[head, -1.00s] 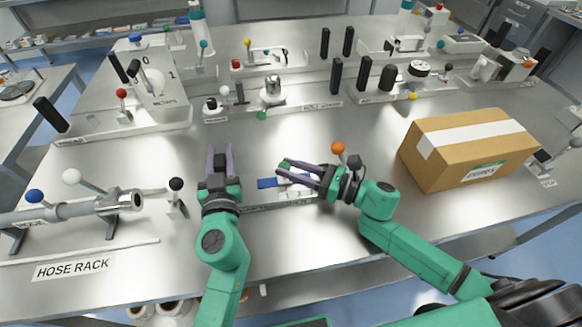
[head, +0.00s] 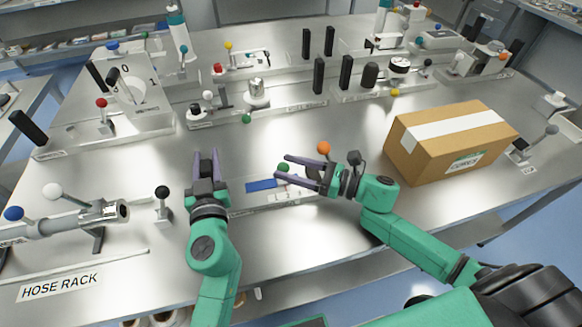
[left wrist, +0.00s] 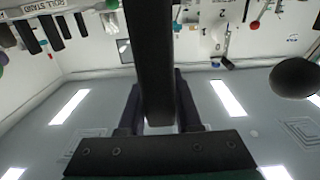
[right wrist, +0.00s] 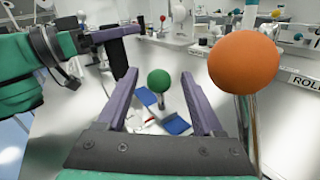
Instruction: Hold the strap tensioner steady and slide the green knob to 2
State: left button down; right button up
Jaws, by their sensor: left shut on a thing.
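The strap tensioner (head: 290,196) is a low pale fixture with a blue strip (head: 260,185) and a numbered scale. Its green knob (head: 284,168) shows round in the right wrist view (right wrist: 158,80). My right gripper (head: 282,168) is open, with its fingers on either side of the knob; no contact is visible. My left gripper (head: 205,154) is shut on a black upright bar at the left of the tensioner. This bar fills the middle of the left wrist view (left wrist: 150,60). I cannot read which number the knob stands at.
An orange knob (head: 324,148) stands close beside my right gripper and looms in the right wrist view (right wrist: 243,62). A cardboard box (head: 450,145) is at right. The hose rack (head: 75,218) and a black-knobbed lever (head: 162,193) are at left. Other fixtures line the back.

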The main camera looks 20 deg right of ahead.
pick_arm(q)
jog(key=shift+a+f, duration=0.1)
jog(key=shift+f, duration=0.55)
pick_arm(e)
jog(key=shift+f, duration=0.1)
jog(key=v, duration=1.2)
jog(key=shift+s+d, duration=0.1)
jog(key=shift+s, duration=0.05)
pick_arm(q)
jog(key=shift+r, duration=0.3)
jog(key=c, duration=0.5)
grip_release()
jog(key=shift+w+r, duration=0.1)
jog(key=shift+w, duration=0.1)
pick_arm(e)
jog(key=shift+w, duration=0.25)
jog(key=shift+s, duration=0.1)
pick_arm(q)
jog(key=s, duration=1.2)
jog(key=shift+a, duration=0.1)
